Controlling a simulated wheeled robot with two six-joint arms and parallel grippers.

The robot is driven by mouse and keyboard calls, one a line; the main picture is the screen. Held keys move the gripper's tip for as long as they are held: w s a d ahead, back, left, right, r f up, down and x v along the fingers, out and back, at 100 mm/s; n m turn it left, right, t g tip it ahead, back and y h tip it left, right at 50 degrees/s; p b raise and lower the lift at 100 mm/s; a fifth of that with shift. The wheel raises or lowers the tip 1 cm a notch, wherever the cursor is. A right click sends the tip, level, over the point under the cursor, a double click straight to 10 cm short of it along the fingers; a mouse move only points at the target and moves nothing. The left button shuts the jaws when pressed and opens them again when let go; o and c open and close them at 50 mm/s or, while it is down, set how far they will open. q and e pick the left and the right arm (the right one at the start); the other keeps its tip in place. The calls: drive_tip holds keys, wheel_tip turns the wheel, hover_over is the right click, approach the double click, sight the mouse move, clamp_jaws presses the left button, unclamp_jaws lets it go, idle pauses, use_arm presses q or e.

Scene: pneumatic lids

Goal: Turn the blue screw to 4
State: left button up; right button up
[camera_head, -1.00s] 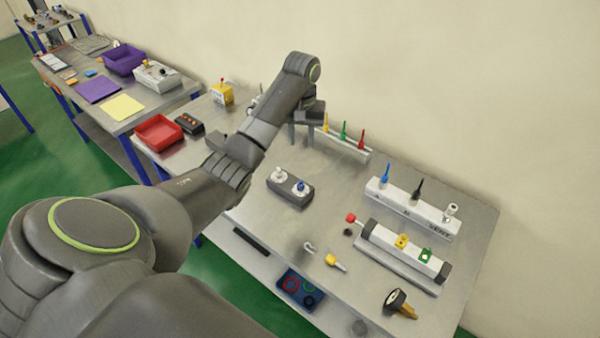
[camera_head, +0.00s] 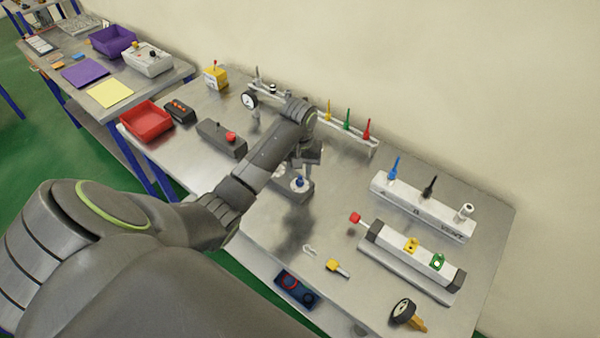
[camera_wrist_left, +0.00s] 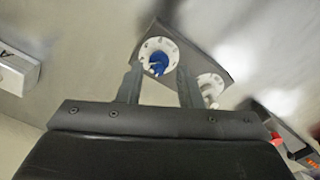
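The blue screw (camera_head: 300,182) sits on a round white dial on a dark grey block (camera_head: 305,193) in the middle of the bench. In the left wrist view, the blue screw (camera_wrist_left: 157,63) shows between the two fingertips of my left gripper (camera_wrist_left: 160,80), with its white numbered dial (camera_wrist_left: 147,48) around it. The numbers are too small to read. The left gripper (camera_head: 302,170) is open, above and close to the screw; contact cannot be told. A second white dial (camera_wrist_left: 210,84) on the block is partly behind a finger. The right gripper is out of view.
A white block with blue, black and white fittings (camera_head: 420,206) and a cylinder unit (camera_head: 415,255) stand to the right. A rail with yellow, green and red pins (camera_head: 347,133) is behind. A grey box with a red button (camera_head: 221,138) is left.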

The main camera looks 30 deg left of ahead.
use_arm(q)
drive_tip(key=shift+f, duration=0.1)
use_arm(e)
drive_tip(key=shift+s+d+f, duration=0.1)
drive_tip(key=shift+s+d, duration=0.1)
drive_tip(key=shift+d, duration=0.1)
use_arm(q)
drive_tip(key=shift+w, duration=0.1)
clamp_jaws()
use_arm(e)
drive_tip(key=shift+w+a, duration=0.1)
